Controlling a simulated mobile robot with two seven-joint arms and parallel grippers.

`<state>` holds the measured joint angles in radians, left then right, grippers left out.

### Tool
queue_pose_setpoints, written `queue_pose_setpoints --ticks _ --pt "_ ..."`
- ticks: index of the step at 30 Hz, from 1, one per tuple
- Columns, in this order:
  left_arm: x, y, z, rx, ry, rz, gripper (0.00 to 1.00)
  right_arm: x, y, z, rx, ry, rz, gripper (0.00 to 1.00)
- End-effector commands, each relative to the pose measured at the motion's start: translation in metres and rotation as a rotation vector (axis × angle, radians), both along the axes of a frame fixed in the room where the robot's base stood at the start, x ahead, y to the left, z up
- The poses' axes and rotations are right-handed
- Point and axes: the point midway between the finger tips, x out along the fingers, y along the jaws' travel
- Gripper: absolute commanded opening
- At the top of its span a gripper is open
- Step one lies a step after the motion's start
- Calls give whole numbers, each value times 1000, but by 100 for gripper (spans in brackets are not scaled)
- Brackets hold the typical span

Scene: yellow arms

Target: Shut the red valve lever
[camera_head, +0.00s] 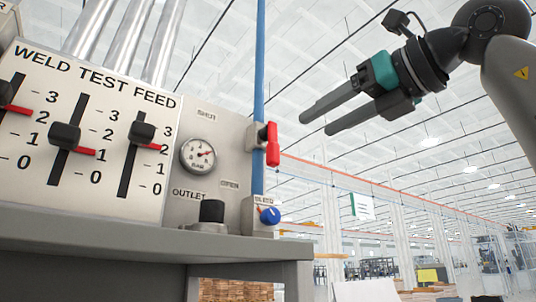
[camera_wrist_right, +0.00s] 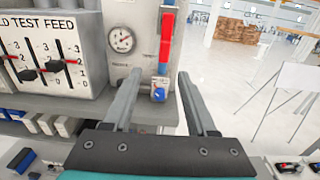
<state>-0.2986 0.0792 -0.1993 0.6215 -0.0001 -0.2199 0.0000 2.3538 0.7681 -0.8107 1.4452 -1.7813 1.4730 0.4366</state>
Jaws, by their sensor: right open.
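The red valve lever (camera_head: 272,146) points down from a fitting on the blue vertical pipe (camera_head: 260,70), at the right edge of the grey panel. In the right wrist view the lever (camera_wrist_right: 167,38) stands ahead, above and beyond the fingertips. A small label reading SHUT (camera_head: 206,114) is up on the panel, and one that seems to read OPEN (camera_head: 229,185) is lower. My right gripper (camera_head: 315,125) is open and empty, right of the lever and apart from it. In the wrist view its fingers (camera_wrist_right: 161,73) are spread. My left gripper is not in view.
A WELD TEST FEED slider panel (camera_head: 85,125) stands at the left. A round gauge (camera_head: 198,156), a black knob (camera_head: 212,211) and a blue knob (camera_head: 269,216) are near the lever. The grey bench (camera_head: 150,245) lies below. The space right of the pipe is free.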

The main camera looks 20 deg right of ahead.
Motion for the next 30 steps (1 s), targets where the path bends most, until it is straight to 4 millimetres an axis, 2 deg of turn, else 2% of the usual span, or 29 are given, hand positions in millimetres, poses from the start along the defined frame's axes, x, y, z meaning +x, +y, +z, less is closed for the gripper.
queue_pose_setpoints --ticks 3,7,21,27,30 --pt "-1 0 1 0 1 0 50 -2 -8 3 3 2 -30 57" --pt "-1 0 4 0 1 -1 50 12 -3 4 4 5 -31 57" --pt "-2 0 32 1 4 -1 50 104 32 5 3 4 -28 57" --pt "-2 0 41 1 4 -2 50 129 41 4 2 2 -28 57" --pt "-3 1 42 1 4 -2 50 135 43 4 2 2 -28 57"
